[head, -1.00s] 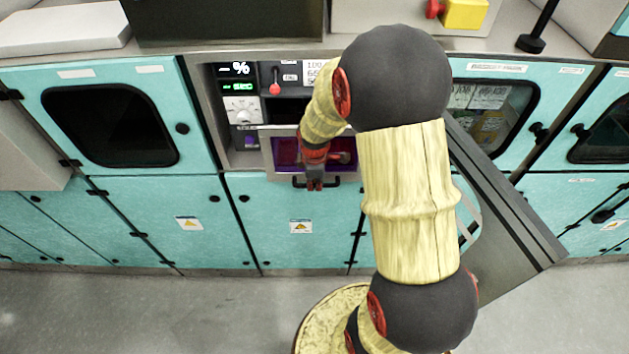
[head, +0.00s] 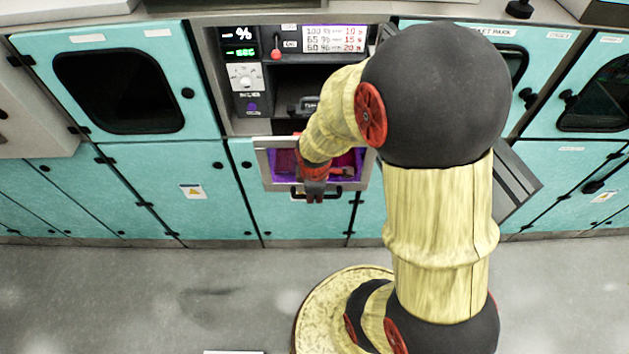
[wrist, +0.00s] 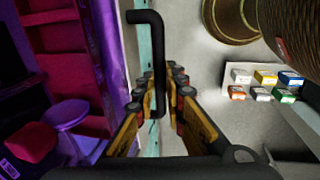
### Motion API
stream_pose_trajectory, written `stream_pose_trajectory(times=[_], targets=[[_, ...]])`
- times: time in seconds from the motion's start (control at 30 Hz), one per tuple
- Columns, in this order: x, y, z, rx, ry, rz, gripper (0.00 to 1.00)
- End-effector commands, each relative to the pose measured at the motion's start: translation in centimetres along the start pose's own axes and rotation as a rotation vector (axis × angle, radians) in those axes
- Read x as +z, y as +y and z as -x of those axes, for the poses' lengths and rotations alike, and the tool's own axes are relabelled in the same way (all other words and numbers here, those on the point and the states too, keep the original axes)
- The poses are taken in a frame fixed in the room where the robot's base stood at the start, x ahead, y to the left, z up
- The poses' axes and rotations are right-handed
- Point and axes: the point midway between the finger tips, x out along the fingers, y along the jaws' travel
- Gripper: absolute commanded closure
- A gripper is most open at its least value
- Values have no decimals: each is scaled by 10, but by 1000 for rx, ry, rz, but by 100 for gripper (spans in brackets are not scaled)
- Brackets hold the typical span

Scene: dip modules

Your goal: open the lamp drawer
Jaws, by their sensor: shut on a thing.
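The lamp drawer (head: 263,166) is pulled out from the grey machine front in the head view, with purple light and dark red shapes inside. Its black handle (head: 297,192) is on its front; the handle shows in the wrist view (wrist: 157,50) as a bent black bar between the fingers. My gripper (head: 315,195) is shut on this handle. Its fingers show in the wrist view (wrist: 160,92) on both sides of the bar. The purple-lit drawer interior (wrist: 95,75) lies left of the handle there. My wrist hides part of the drawer in the head view.
Above the drawer are a dial (head: 243,77), a red-knobbed lever (head: 276,53) and a dark recess with another black handle. Teal cabinets (head: 165,185) flank it. Open grey floor (head: 190,300) lies in front. Several small coloured boxes (wrist: 265,83) show in the wrist view.

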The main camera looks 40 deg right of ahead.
Motion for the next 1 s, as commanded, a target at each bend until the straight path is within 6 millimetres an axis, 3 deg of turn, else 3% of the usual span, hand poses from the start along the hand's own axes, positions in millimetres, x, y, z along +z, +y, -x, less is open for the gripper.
stream_pose_trajectory(times=[0.2,0.4,0.93,0.97,1.0], targets=[[0,-27,6,2,1,1,100],[0,-41,9,3,1,1,100],[-1,-45,10,4,1,1,100],[-1,-45,10,4,1,1,87],[-1,-45,10,4,1,1,85]])
